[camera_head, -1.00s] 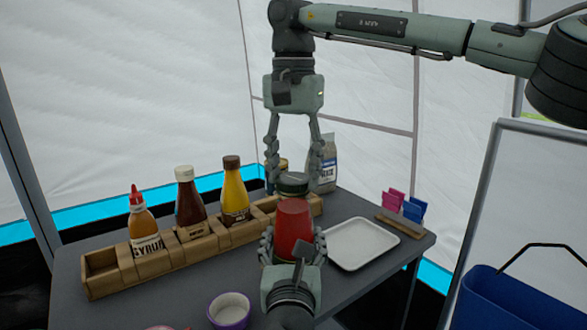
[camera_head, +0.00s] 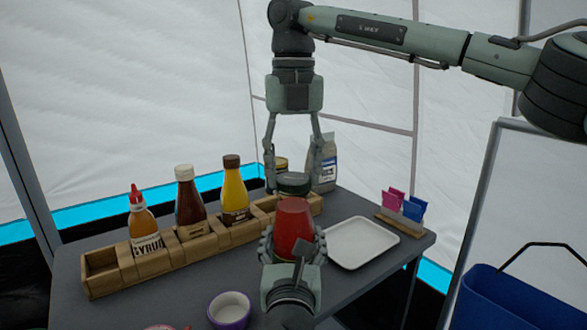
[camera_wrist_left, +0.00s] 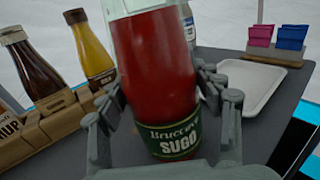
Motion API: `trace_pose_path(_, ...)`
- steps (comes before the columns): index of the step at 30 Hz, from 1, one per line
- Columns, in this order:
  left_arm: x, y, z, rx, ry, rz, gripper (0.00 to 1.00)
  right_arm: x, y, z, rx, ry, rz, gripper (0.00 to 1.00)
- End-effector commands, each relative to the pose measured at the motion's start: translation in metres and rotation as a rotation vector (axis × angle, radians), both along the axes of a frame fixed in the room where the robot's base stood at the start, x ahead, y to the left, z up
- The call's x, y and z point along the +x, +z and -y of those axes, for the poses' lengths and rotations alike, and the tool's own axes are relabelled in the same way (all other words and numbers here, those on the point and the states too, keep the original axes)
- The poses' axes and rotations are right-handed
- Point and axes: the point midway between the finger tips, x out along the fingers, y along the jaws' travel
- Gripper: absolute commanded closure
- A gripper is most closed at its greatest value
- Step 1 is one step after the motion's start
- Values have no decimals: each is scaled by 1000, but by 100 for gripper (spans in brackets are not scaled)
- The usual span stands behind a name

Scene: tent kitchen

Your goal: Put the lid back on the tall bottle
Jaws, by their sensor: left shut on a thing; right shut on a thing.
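The tall bottle (camera_head: 294,228) is filled with red sauce and stands upright in my left gripper (camera_head: 293,248). In the left wrist view the fingers close around the bottle (camera_wrist_left: 158,75), whose dark green label reads SUGO. My right gripper (camera_head: 294,172) hangs from above, pointing down, with its fingers on either side of the dark green lid (camera_head: 293,182). The lid is at the top of the bottle, in line with it. Whether the lid is seated or threaded cannot be told. The lid is outside the left wrist view.
A white tray (camera_head: 362,245) lies to the right of the bottle. A purple bowl (camera_head: 229,312) is near the front. A packet holder (camera_head: 400,223) stands at the right.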

Motion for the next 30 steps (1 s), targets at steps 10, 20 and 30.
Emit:
trace_pose_path(10,0,0,0,-1,1,-1,100,0,-1,0,0,-420,-1,85)
trace_pose_path(20,0,0,0,-1,0,0,100,0,0,0,0,-418,0,26)
trace_pose_path(30,0,0,0,-1,0,0,100,1,14,-1,2,-419,3,26)
